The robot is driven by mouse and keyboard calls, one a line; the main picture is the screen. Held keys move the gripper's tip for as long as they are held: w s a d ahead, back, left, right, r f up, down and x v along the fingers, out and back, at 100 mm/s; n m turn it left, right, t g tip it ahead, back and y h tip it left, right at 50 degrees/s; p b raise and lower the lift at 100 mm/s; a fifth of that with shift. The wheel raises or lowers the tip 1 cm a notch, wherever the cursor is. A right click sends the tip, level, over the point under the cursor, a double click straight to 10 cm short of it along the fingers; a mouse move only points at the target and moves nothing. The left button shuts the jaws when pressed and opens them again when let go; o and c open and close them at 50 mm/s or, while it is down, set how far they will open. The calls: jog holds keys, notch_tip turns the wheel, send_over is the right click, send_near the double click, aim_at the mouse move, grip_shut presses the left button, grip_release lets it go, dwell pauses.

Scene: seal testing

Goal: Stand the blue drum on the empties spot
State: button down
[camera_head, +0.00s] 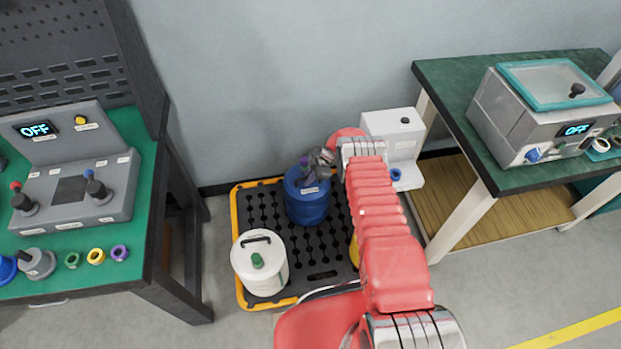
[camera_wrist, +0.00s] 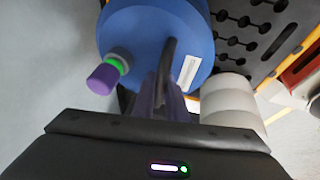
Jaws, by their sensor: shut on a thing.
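The blue drum (camera_head: 307,207) is upright over the back middle of a black slotted pallet with an orange rim (camera_head: 240,215). I cannot tell whether its base touches the pallet. My gripper (camera_head: 318,168) is above the drum, shut on its top handle. In the wrist view the blue drum (camera_wrist: 195,30) fills the top, with a pale label and a purple cap with a green ring beside the handle. My gripper's fingers (camera_wrist: 168,98) close around the dark handle there. I see no readable mark for the empties spot.
A white drum (camera_head: 260,265) with a green cap stands at the pallet's front left. A yellow thing (camera_head: 354,250) is mostly hidden behind my arm. A white dispenser (camera_head: 400,140) stands behind right. Green-topped benches flank the pallet left (camera_head: 120,215) and right (camera_head: 455,95).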

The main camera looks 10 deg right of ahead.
jog(key=c, duration=1.7)
grip_release()
jog(key=shift+r, duration=3.55)
